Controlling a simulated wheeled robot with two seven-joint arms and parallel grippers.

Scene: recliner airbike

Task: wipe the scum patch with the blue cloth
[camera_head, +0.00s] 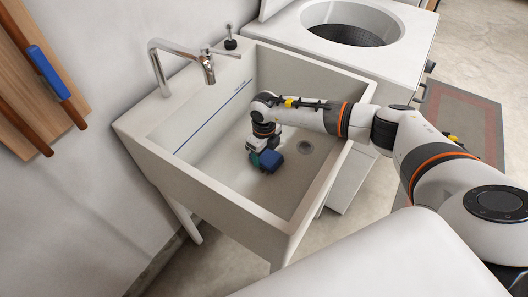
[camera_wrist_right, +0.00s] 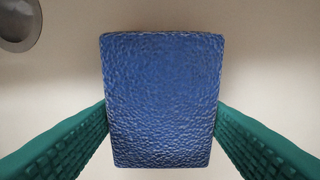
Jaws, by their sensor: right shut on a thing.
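The blue cloth (camera_head: 270,160) is a small, thick, textured pad low inside the white sink. It fills the middle of the right wrist view (camera_wrist_right: 161,100). My right gripper (camera_head: 262,156) points down into the sink basin and is shut on the cloth, with a green finger on each side of it. The cloth is close above or on the basin floor; I cannot tell whether it touches. I cannot make out a scum patch in either view; the cloth and gripper cover part of the floor. My left gripper is out of view.
The sink (camera_head: 265,222) has raised walls around my right arm and a round drain (camera_head: 305,147) right of the cloth. A chrome faucet (camera_head: 160,68) stands at the back left. A thin dark blue line (camera_head: 213,118) marks the inner wall. A white washer (camera_head: 408,50) stands behind.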

